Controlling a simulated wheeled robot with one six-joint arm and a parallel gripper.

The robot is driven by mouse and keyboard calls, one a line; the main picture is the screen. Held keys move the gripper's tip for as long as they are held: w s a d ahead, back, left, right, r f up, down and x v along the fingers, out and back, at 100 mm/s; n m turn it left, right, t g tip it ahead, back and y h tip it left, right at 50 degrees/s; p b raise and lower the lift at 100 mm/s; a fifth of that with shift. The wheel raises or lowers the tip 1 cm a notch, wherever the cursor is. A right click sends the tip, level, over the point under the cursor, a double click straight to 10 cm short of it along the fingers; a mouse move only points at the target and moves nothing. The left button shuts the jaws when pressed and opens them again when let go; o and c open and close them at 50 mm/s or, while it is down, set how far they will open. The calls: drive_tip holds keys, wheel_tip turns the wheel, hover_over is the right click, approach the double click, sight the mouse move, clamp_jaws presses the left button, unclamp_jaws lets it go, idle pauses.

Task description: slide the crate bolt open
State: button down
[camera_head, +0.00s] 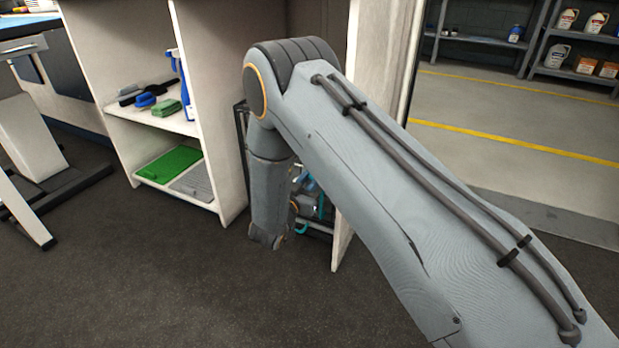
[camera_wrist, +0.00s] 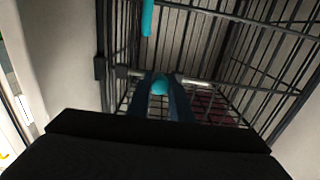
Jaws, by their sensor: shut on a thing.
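In the wrist view a dark wire crate (camera_wrist: 240,55) fills the upper middle and right. A light metal bolt (camera_wrist: 195,81) runs across its front, with a round teal knob (camera_wrist: 160,87) on it. My gripper (camera_wrist: 160,80) is shut on the knob, one dark finger on each side. The bolt's left part reaches toward a dark bracket on the crate frame. How far the bolt is drawn I cannot tell. In the head view the crate (camera_head: 327,212) shows only in part, low behind my arm, which hides the bolt and my gripper.
A teal bar (camera_wrist: 147,18) is on the crate above the knob. White panels flank the crate closely. A white shelf unit (camera_head: 188,110) with brushes, a blue spray bottle (camera_head: 181,80) and a green tray (camera_head: 170,164) stands left. Dark floor in front is clear.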

drive_tip(key=c, duration=1.6)
unclamp_jaws()
drive_tip(key=shift+w+a, duration=0.1)
drive_tip(key=shift+a, duration=0.2)
drive_tip(key=shift+d, duration=0.1)
drive_tip(key=p+v, duration=0.3)
drive_tip(key=v, duration=0.5)
drive_tip(key=shift+d, duration=0.1)
drive_tip(key=shift+w, duration=0.1)
